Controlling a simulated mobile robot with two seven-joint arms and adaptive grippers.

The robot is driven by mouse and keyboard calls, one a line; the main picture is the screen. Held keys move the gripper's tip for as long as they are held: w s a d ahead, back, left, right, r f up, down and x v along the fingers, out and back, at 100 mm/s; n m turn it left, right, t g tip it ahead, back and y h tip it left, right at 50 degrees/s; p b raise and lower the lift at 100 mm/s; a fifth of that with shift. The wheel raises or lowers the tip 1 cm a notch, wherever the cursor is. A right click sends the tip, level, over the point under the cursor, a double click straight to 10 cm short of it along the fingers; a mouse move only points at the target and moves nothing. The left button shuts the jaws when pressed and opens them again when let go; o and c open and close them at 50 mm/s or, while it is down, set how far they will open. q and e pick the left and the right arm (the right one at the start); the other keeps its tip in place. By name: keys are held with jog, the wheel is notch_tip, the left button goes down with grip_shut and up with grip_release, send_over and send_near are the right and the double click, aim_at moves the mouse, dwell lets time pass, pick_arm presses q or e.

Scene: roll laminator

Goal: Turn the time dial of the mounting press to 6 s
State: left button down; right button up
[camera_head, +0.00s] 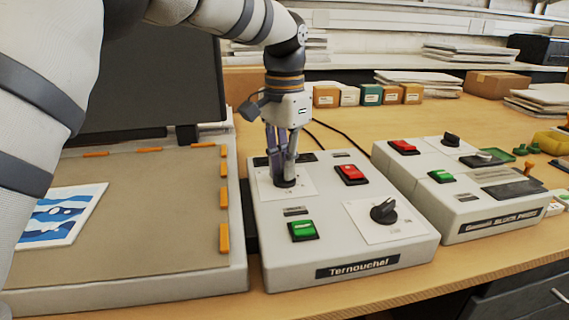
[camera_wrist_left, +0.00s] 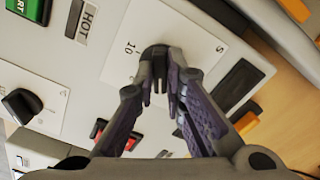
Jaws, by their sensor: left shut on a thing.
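The press's control box (camera_head: 270,240), labelled "Ternouchef", stands in the middle of the head view. My left gripper (camera_head: 285,176) points down at the box's far left dial and is shut on it. This dark time dial (camera_head: 285,184) is mostly hidden by the fingers. In the left wrist view the fingers (camera_wrist_left: 164,88) close around the time dial (camera_wrist_left: 155,52), on a white plate (camera_wrist_left: 192,38) marked "S" and "10". Its pointer direction cannot be read. My right gripper is not in view.
A second dark dial (camera_head: 384,211) sits on the box's near right, with a green button (camera_head: 303,230) and a red switch (camera_head: 351,174) nearby. The press bed (camera_head: 140,205) with a blue-white print (camera_head: 62,215) lies left. Another control box (camera_head: 470,215) stands right.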

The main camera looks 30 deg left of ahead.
pick_arm(q)
jog(key=c, duration=1.7)
grip_release()
jog(key=shift+o, duration=0.2)
jog(key=shift+r, duration=0.1)
notch_tip(320, 180, up, 12)
